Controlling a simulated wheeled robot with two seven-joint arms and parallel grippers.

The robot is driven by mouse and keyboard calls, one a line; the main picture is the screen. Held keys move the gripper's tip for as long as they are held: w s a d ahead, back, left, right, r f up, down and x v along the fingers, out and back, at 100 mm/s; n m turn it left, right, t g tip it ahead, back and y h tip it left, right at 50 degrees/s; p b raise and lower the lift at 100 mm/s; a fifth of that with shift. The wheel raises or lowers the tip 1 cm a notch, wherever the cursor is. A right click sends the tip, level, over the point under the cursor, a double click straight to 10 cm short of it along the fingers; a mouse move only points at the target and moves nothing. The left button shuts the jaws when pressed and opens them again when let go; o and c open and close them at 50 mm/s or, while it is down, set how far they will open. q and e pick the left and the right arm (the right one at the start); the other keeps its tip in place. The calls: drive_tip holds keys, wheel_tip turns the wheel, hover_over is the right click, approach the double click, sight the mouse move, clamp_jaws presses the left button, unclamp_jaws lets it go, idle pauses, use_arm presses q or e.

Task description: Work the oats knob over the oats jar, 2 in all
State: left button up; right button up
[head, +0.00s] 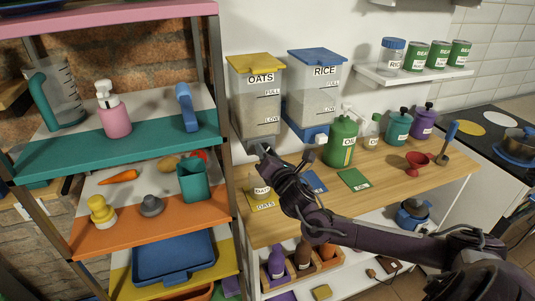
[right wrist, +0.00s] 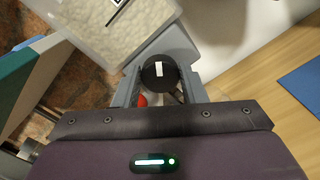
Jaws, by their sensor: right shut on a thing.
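The oats dispenser (head: 256,97), a clear bin with a yellow lid and OATS label, hangs on the wall. My right gripper (head: 264,150) is at its grey outlet. In the right wrist view the oats knob (right wrist: 158,76), a dark round disc with a white mark, sits between the two fingers of the gripper (right wrist: 158,84), which is shut on it. The oats jar (head: 261,186) stands below the outlet on a yellow OATS mat (head: 264,206), partly hidden by my right gripper. How full the jar is cannot be told. My left gripper is not in view.
The rice dispenser (head: 314,88) hangs close on the right. A green oil bottle (head: 341,142) and other bottles stand along the wooden counter (head: 400,178). A shelf rack (head: 120,148) with a pink soap bottle (head: 114,116) stands close on the left.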

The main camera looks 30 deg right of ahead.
drive_tip(key=m, duration=0.4)
drive_tip(key=shift+m, duration=0.3)
drive_tip(key=m+p, duration=0.1)
drive_tip(key=m, duration=0.4)
drive_tip(key=shift+f, duration=0.2)
drive_tip(key=shift+m, duration=0.3)
drive_tip(key=o, duration=1)
drive_tip(key=shift+d, duration=0.1)
drive_tip(key=shift+s, duration=0.1)
drive_tip(key=shift+b+v, duration=0.95)
drive_tip(key=shift+v, duration=2.9)
